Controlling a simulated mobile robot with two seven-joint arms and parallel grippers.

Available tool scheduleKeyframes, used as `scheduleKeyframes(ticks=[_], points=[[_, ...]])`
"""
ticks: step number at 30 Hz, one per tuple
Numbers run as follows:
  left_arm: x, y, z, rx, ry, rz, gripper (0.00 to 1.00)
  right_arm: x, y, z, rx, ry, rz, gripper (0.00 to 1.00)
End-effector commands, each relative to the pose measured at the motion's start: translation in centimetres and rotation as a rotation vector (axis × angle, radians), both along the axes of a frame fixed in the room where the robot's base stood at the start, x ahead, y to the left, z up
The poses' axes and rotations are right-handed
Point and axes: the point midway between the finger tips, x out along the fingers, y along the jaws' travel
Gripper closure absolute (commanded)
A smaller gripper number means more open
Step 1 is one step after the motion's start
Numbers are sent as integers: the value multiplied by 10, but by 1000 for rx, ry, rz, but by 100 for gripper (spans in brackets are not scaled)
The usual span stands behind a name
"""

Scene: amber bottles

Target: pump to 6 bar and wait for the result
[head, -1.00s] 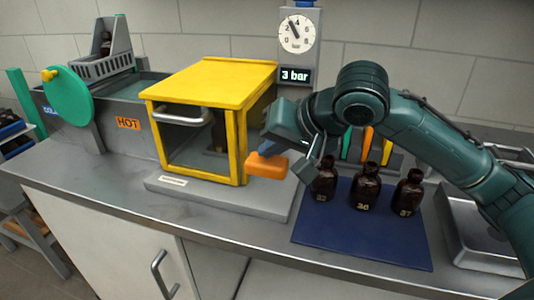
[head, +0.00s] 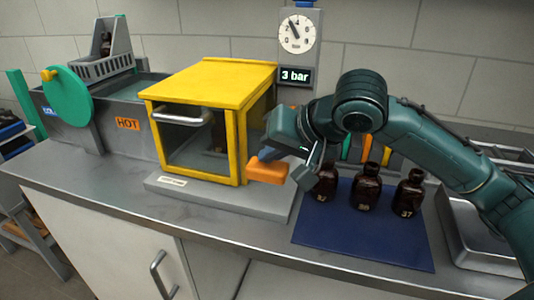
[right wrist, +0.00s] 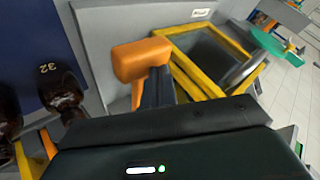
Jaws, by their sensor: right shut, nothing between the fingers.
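The gauge (head: 296,31) hangs on the wall above a display (head: 295,77) that reads 3 bar. A yellow-framed chamber (head: 205,85) with a clear front stands on a grey base (head: 215,197); a dark shape shows inside it. An orange pump handle (head: 266,169) sits at the chamber's right side; it also shows in the right wrist view (right wrist: 140,60). My right gripper (head: 282,156) is shut and empty, right at the handle; whether it touches the handle I cannot tell. My left gripper is out of view.
Amber bottles 32 (head: 325,184), 36 (head: 366,188) and 37 (head: 408,194) stand on a blue mat (head: 350,238), close to my right gripper. A HOT bath (head: 128,124) with a green wheel (head: 67,96) stands left. The counter's front strip is clear.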

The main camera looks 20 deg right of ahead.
Motion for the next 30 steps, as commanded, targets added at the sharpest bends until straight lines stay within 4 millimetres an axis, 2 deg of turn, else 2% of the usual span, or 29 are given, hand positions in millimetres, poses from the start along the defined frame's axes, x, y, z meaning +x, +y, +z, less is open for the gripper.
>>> scheduleKeyframes(ticks=[30], points=[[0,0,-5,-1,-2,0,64,-1,0,-14,-1,5,1,100]])
